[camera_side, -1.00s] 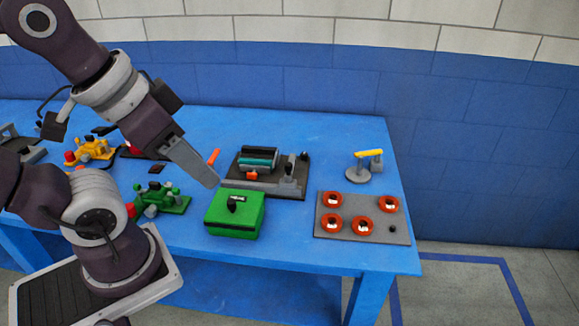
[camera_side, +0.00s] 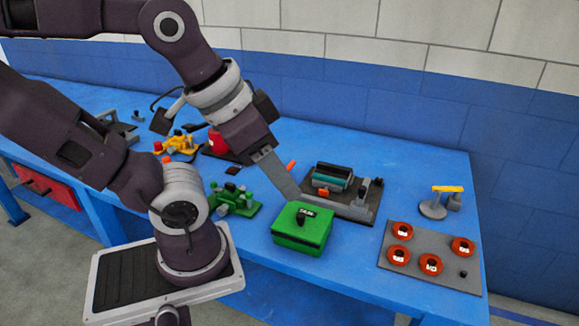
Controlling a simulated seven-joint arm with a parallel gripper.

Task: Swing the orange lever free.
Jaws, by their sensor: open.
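The orange lever (camera_side: 291,166) shows as a short tilted stick at the left end of a dark plate holding a black and teal roller-like block. Its lower end is hidden behind my gripper. My gripper (camera_side: 296,199) points down and to the right, with its long grey fingers just in front of the lever in the picture. It is open, with nothing seen between the fingers. I cannot tell whether the fingers touch the lever. A smaller orange piece (camera_side: 323,192) sits at the front of the same dark plate (camera_side: 362,212).
A green box (camera_side: 302,231) with a black handle stands just below the fingertips. A green clamp-like fixture (camera_side: 234,202) is to the left. A grey board (camera_side: 424,276) with several orange rings and a yellow-topped stand (camera_side: 440,204) are at right. The blue bench is clear between them.

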